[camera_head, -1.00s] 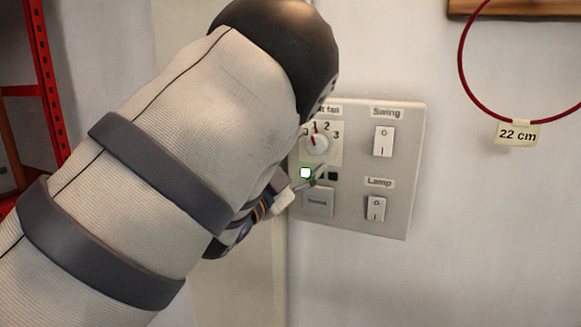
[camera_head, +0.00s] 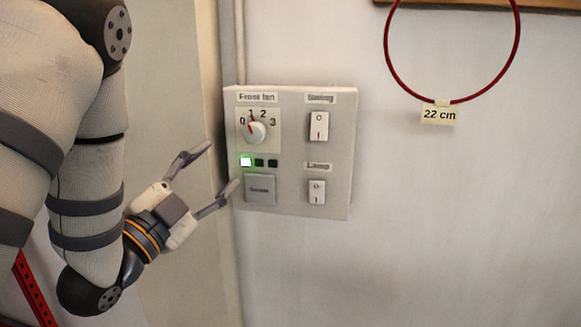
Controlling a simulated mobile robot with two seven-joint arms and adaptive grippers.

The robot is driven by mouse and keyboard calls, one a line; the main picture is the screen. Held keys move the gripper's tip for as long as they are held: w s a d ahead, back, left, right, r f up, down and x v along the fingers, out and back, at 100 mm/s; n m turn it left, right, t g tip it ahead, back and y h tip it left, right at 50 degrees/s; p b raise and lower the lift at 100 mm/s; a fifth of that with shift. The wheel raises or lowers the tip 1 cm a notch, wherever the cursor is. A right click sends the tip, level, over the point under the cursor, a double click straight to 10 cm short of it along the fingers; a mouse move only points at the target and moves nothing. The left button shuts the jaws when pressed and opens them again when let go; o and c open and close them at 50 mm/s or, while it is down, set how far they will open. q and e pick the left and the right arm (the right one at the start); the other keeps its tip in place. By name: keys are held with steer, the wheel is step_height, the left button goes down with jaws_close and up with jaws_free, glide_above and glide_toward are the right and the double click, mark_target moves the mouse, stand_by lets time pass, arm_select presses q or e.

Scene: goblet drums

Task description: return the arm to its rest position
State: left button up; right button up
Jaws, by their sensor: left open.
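My left arm (camera_head: 85,200) comes in from the left edge, bent at a dark elbow joint low in the view. My left gripper (camera_head: 224,166) is open and empty, its two fingers spread apart. It hangs left of the control panel (camera_head: 290,190), with the lower fingertip close to the panel's left edge in the picture. I cannot tell whether that fingertip touches the panel. The Front fan knob (camera_head: 256,132) has its red mark near 1. My right gripper is not in view.
The panel also has a grey push button (camera_head: 260,189), a Swing switch (camera_head: 319,126) and a Lamp switch (camera_head: 317,191). A red hoop (camera_head: 388,62) with a 22 cm tag (camera_head: 438,115) hangs on the wall. A red rack (camera_head: 36,290) shows at lower left.

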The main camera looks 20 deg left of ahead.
arm_select(q)
steer(key=s+d+f+n+g, duration=0.15)
steer(key=f+g, duration=0.25)
steer(key=f, duration=0.6)
steer(key=s+d+f+n+g+y, duration=0.1)
steer(key=s+f+n+g, duration=0.25)
steer(key=f, duration=0.65)
steer(key=s+d+f+n+g, duration=0.15)
steer(key=f+g, duration=0.25)
steer(key=f, duration=0.7)
steer(key=s+d+f+n+g, duration=0.2)
steer(key=s+f+g, duration=0.3)
steer(key=s, duration=0.7)
steer(key=s+d+f+n+g, duration=0.2)
steer(key=s+d+f+g, duration=0.2)
steer(key=s, duration=0.9)
step_height(320, 180, down, 4)
steer(key=shift+s+d+r+n+g, duration=0.1)
steer(key=shift+s+d+n+g, duration=0.2)
steer(key=shift+g, duration=0.75)
steer(key=shift+w, duration=0.15)
steer(key=shift+c, duration=0.6)
